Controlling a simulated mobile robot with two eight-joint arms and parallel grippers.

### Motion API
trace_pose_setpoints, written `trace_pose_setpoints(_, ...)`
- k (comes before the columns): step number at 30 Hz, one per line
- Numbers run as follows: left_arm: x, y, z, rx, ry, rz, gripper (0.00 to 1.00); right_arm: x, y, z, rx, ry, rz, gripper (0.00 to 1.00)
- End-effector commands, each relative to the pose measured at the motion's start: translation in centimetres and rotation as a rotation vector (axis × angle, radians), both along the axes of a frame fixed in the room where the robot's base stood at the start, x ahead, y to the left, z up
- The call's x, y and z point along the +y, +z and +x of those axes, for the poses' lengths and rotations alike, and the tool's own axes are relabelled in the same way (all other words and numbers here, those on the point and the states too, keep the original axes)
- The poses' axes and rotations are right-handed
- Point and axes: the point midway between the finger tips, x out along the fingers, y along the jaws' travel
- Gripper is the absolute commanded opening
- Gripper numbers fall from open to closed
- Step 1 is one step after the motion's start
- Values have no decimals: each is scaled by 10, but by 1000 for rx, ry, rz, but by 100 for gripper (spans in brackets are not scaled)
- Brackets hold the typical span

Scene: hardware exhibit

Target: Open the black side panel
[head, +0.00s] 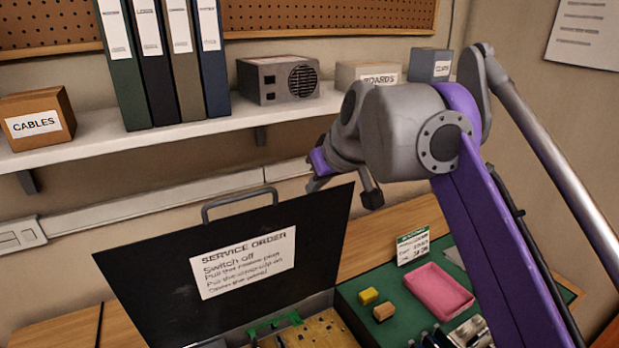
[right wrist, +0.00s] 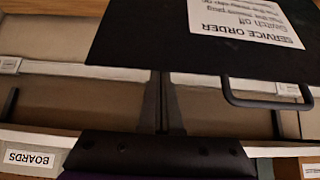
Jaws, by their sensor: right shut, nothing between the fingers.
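The black side panel (head: 160,285) stands tilted up, swung open from the case below it, in the head view. It carries a white service order label (head: 245,262) and a grey handle (head: 240,200) on its top edge. Green and gold circuit boards (head: 315,332) show in the case at its foot. The panel (right wrist: 150,35) and its handle (right wrist: 265,100) also show upside down in the right wrist view. My right gripper (head: 316,183) is near the panel's upper right corner, apart from the handle; its fingers (right wrist: 161,85) are shut and empty. My left gripper is out of view.
A shelf (head: 170,127) with binders, a cables box (head: 37,118) and a grey fan unit (head: 278,80) runs behind the panel. A green mat (head: 375,338) at right holds a pink tray (head: 440,291) and small blocks (head: 369,296).

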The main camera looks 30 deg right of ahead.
Motion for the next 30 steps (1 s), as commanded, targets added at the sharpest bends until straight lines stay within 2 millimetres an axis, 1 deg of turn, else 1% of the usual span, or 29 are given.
trace_pose_setpoints(11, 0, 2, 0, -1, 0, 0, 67, 0, 1, 2, 0, 0, 0, 0)
trace_pose_setpoints(14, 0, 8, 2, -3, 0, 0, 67, -1, 3, 9, -1, 1, 1, 0)
trace_pose_setpoints(19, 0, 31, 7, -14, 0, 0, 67, -3, 12, 35, -3, 1, -1, 0)
trace_pose_setpoints(21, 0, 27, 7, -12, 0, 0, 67, -3, 22, 15, -1, -4, 0, 0)
trace_pose_setpoints(27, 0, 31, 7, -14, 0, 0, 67, -3, 52, -17, -1, -4, 0, 0)
trace_pose_setpoints(30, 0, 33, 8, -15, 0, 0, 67, -3, 63, -28, -1, -4, 0, 0)
